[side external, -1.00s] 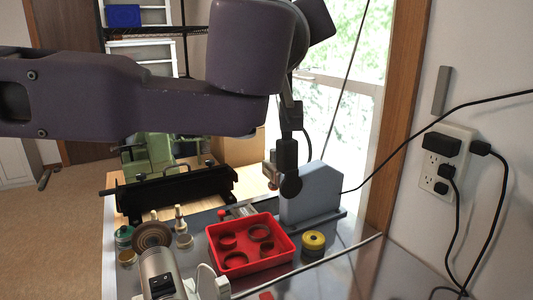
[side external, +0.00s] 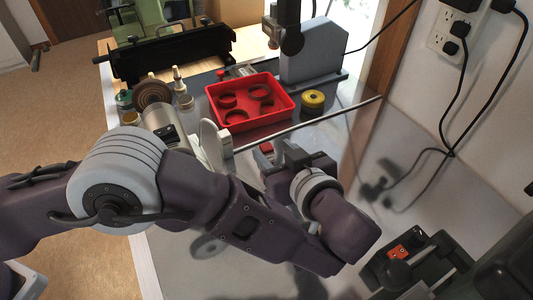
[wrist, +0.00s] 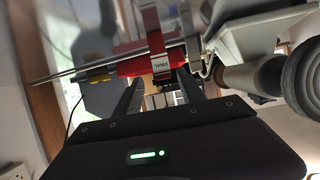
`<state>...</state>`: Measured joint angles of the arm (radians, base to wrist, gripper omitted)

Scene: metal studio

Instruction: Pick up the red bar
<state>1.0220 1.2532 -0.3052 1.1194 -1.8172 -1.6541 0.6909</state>
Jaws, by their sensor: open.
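A small red bar (side external: 266,148) stands or lies on the grey metal table, just in front of my gripper (side external: 277,158) in the side external view. The gripper's fingers partly hide it. In the wrist view, a red upright piece with a white label (wrist: 155,42), which looks like the bar, is ahead of and between my fingertips (wrist: 160,88). My gripper is open, with a finger on each side of the view and nothing clearly held. I cannot tell whether the fingertips reach around the bar.
A red tray (side external: 284,112) with several dark rings stands behind the bar. A yellow-topped round roll (side external: 313,99) is right of it. A thin rod (side external: 340,114) crosses the table behind my gripper. A silver cylinder (side external: 165,121) stands left.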

